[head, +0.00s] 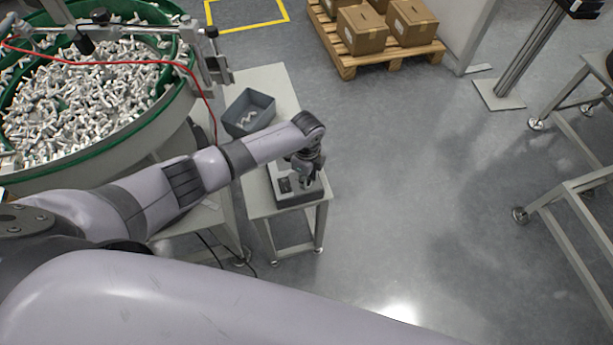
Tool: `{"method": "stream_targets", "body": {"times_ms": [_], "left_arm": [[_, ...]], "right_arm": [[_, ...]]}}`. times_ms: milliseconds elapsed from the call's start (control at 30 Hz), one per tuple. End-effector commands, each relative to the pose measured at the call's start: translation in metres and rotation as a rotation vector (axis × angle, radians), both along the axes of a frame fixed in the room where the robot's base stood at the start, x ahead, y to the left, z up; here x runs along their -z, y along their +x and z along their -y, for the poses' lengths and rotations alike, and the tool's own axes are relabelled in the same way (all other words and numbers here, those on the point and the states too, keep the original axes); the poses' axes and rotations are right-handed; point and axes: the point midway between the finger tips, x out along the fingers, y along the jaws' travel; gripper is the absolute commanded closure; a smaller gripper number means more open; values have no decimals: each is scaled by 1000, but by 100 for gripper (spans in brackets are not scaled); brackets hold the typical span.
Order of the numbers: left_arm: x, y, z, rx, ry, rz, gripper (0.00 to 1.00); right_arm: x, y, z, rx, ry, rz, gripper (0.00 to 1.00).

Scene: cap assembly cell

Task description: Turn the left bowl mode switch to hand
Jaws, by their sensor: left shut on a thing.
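My left gripper (305,177) is at the end of the arm that comes in from the left. It points down at a small dark control box (290,194) on a low light-grey stand. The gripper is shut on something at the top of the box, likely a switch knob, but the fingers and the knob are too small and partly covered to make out. The switch's position cannot be read. The large round bowl (90,158) with a green rim, full of white and grey parts, stands at the left. My right gripper is not in view.
A grey bin (248,111) with a few white parts sits on the stand behind my left arm. A red cable (110,62) crosses the bowl. Cartons (362,30) on a pallet (348,66) stand at the back. The floor right of the stand is clear.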

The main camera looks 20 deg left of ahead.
Motion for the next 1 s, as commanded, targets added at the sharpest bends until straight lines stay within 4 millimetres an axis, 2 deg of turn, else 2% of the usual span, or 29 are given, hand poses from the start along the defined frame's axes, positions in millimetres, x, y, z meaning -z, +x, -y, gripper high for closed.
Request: {"method": "stream_targets", "body": {"times_ms": [667,700,1000], "left_arm": [[-1,1,1,57,-2,3,100],[-1,1,1,57,-2,3,73],[0,0,0,55,-1,1,55]], "right_arm": [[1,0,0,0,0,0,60],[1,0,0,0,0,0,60],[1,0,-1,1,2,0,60]]}}
